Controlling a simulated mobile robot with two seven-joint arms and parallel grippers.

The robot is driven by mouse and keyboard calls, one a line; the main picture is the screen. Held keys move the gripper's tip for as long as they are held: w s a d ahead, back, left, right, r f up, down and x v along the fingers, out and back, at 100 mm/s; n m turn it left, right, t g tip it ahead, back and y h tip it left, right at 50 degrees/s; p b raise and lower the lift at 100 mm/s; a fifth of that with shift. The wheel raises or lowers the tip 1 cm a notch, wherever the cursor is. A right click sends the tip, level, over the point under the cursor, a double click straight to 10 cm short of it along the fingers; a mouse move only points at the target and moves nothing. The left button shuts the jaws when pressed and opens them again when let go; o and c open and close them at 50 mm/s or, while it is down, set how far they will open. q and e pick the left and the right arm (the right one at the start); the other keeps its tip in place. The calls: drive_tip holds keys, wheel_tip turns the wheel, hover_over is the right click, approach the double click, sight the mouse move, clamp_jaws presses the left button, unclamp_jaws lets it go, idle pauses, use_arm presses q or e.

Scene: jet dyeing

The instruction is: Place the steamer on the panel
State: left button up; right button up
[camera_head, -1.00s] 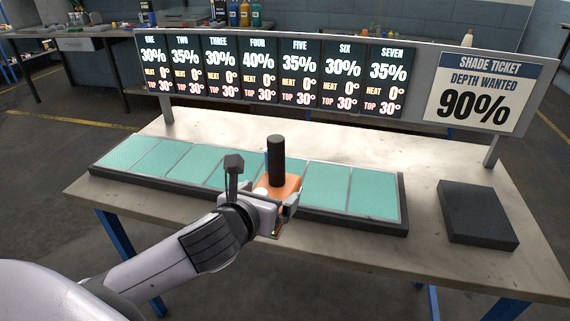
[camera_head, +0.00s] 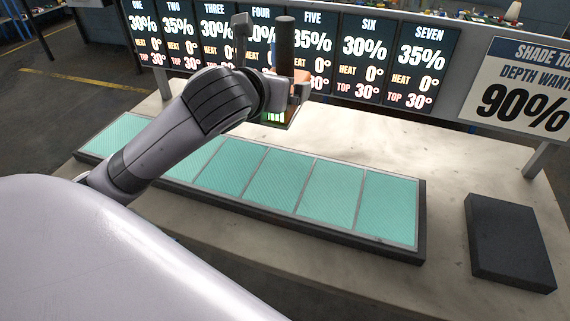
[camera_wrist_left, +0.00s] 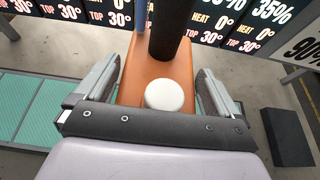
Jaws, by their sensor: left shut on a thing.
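The steamer is an orange block with a black upright handle (camera_head: 285,45) and a white round knob (camera_wrist_left: 164,95). My left gripper (camera_head: 286,88) is shut on the steamer and holds it up above the table, behind the panel in the head view. In the left wrist view the orange body (camera_wrist_left: 158,70) sits between the two fingers. A small green-lit display (camera_head: 276,116) shows on its lower side. The panel (camera_head: 330,190) is a long dark tray with several teal cloth squares in a row. My arm hides part of its left half. My right gripper is not in view.
A board of several numbered displays (camera_head: 364,58) stands along the table's back, with a shade ticket sign (camera_head: 525,95) reading 90% at the right. A dark flat block (camera_head: 508,240) lies on the right of the table. The table top (camera_head: 440,150) between is clear.

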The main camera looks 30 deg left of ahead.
use_arm(q)
drive_tip(key=shift+w+r, duration=0.1)
drive_tip(key=shift+r, duration=0.05)
drive_tip(key=shift+f, duration=0.35)
wheel_tip(320, 180, down, 19)
drive_tip(key=b, duration=0.4)
drive_tip(key=shift+r, duration=0.1)
drive_tip(key=o, duration=1.7)
drive_tip(key=shift+f, duration=0.3)
drive_tip(key=shift+r+b, duration=0.1)
drive_tip(key=shift+b, duration=0.2)
